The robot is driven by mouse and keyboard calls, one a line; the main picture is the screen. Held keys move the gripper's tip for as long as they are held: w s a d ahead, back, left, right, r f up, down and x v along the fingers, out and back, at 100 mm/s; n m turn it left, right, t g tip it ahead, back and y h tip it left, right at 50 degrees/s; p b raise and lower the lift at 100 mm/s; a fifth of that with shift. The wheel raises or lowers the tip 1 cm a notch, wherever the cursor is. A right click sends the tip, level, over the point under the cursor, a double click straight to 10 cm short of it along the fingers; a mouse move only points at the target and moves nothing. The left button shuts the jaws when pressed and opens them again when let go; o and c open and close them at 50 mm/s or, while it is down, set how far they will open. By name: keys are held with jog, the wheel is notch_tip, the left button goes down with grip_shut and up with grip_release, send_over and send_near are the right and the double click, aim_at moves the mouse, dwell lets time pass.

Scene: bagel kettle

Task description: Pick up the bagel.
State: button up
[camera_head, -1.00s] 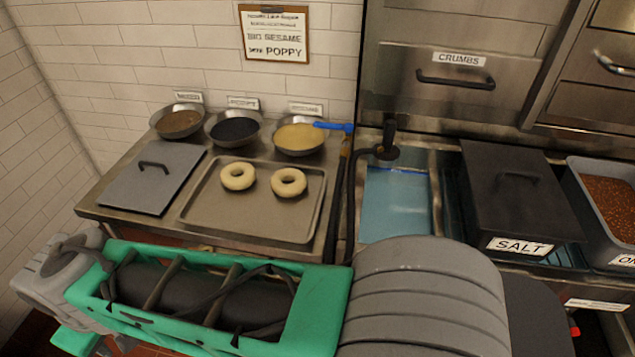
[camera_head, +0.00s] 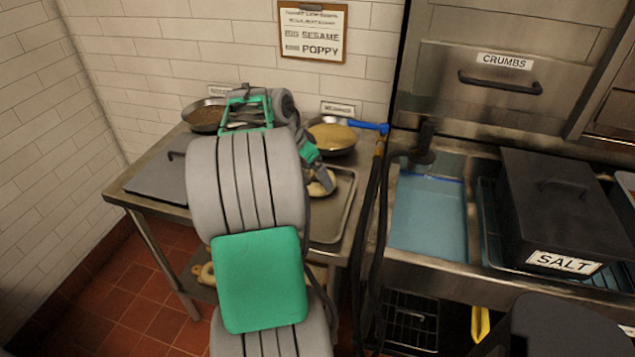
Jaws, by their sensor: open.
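A pale ring bagel (camera_head: 316,188) lies on the metal tray (camera_head: 346,190) on the steel table, partly covered by my gripper. My gripper (camera_head: 322,178) points down at this bagel from above, its fingers open and at or just over it. I cannot tell whether the fingers touch the bagel or stand around it. My arm hides the left part of the tray, where the other bagel is not visible.
Behind the tray stand a bowl of sesame (camera_head: 334,134) with a blue handle and a bowl of brown topping (camera_head: 204,116). A grey lid (camera_head: 158,178) lies at left. A blue-bottomed sink (camera_head: 428,215) and a salt bin (camera_head: 555,205) are at right.

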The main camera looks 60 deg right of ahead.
aim_at(316, 178)
jog(key=x, duration=0.3)
jog(key=shift+d+f, duration=0.15)
jog(key=shift+f, duration=0.05)
jog(key=shift+r, duration=0.1)
jog(key=c, duration=1.1)
